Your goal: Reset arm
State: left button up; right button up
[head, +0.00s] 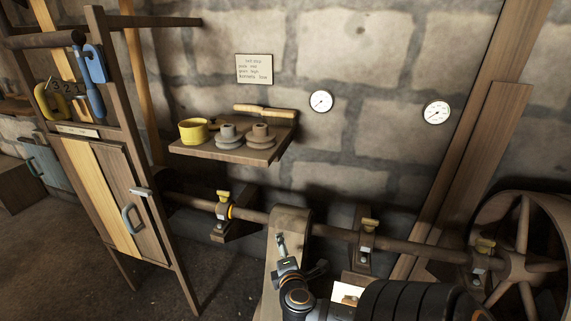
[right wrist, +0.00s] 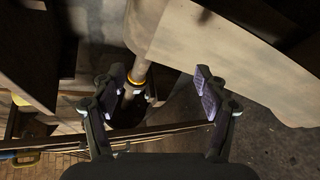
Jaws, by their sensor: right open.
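My right gripper (head: 298,258) is in front of the tan belt (head: 273,285) in the head view, at the lower middle. In the right wrist view the gripper (right wrist: 160,88) has its two fingers wide apart with nothing between the pads. The belt's broad pale face (right wrist: 215,45) fills the upper right there, beyond the fingers. The shaft (head: 335,233) runs across under the wall, and the belt hangs over it. It also shows between the fingers in the right wrist view (right wrist: 141,70). My left gripper is not in view.
A wall shelf (head: 225,153) holds a yellow cup (head: 193,131), two grey-brown pulleys and a wooden-handled tool (head: 264,111). A wooden cabinet (head: 112,195) stands at left. A large spoked wheel (head: 522,245) stands at right. Bare floor (head: 230,285) lies left of the belt.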

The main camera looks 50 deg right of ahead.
jog(key=shift+s+a+f, duration=0.1)
jog(key=shift+s+f, duration=0.05)
dwell(0.5)
jog(key=s+f+m+g+y, duration=0.2)
jog(key=s+f+m+g, duration=0.15)
jog(key=f, duration=0.95)
jog(key=s+a+f+m+g+y, duration=0.3)
jog(key=s+a+f+m+y, duration=0.15)
jog(key=a+f, duration=0.5)
jog(key=s+a+f+m+g+y, duration=0.35)
jog(key=s+a+f, duration=0.3)
jog(key=f, duration=0.65)
pick_arm(q)
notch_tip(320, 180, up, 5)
jog(key=p, duration=0.4)
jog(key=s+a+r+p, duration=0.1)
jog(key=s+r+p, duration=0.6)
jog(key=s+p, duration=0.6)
jog(key=p, duration=0.5)
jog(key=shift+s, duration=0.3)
pick_arm(e)
jog(key=s+r, duration=0.4)
jog(key=s, duration=0.3)
jog(key=s+d+r+h, duration=0.1)
jog(key=s+r, duration=0.3)
jog(key=s, duration=0.3)
jog(key=shift+s+d+r, duration=0.3)
jog(key=shift+r, duration=0.05)
